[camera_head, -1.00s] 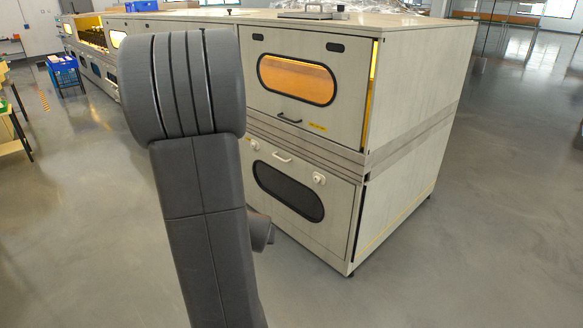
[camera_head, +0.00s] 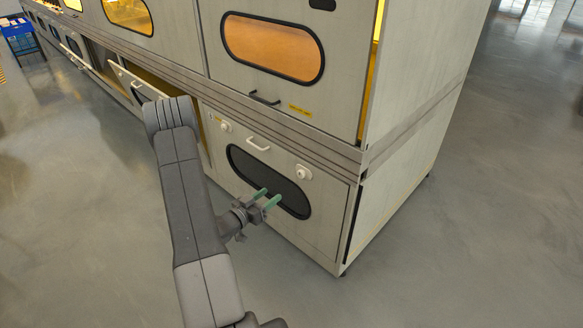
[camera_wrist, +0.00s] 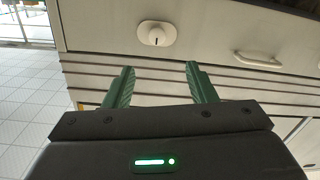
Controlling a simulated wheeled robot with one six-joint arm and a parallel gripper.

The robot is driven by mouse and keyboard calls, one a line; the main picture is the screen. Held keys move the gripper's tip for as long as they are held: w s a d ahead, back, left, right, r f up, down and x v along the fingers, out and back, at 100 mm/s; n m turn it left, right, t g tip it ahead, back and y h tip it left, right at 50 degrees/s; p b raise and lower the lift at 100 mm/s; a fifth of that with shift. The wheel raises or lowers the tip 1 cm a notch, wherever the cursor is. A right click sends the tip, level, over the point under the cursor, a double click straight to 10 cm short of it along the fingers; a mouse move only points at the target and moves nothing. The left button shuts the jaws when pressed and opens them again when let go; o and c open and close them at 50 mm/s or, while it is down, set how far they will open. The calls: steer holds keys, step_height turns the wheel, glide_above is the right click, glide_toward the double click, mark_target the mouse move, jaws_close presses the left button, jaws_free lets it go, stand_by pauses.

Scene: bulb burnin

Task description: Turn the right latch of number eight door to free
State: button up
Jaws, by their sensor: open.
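The lower door (camera_head: 235,180) at the right end of the long cabinet is shut and has a dark oval window (camera_head: 240,160). No number is readable on it. Its right latch (camera_head: 303,173) is a round white knob; it shows in the wrist view (camera_wrist: 157,33) with a small dark mark, and its turned state is unclear. A left latch (camera_head: 225,126) and a white handle (camera_head: 258,144) are on the same door. My gripper (camera_head: 265,196) is open and empty, its green fingers before the window, below and left of the right latch. In the wrist view my gripper (camera_wrist: 160,72) points toward that latch, apart from it.
An upper door (camera_head: 215,60) with an orange window and dark handle (camera_head: 264,98) is above. A neighbouring lower door (camera_head: 125,78) to the left stands tilted open. The floor (camera_head: 450,250) right of the cabinet is clear.

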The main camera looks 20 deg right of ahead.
mark_target(299, 175)
steer(key=shift+h, duration=0.3)
steer(key=b+x, duration=0.1)
steer(key=x, duration=0.6)
steer(key=b+x, duration=0.1)
steer(key=x, duration=0.6)
steer(key=shift+s+d+f, duration=0.1)
steer(key=shift+f, duration=0.1)
steer(key=shift+c, duration=0.2)
jaws_close()
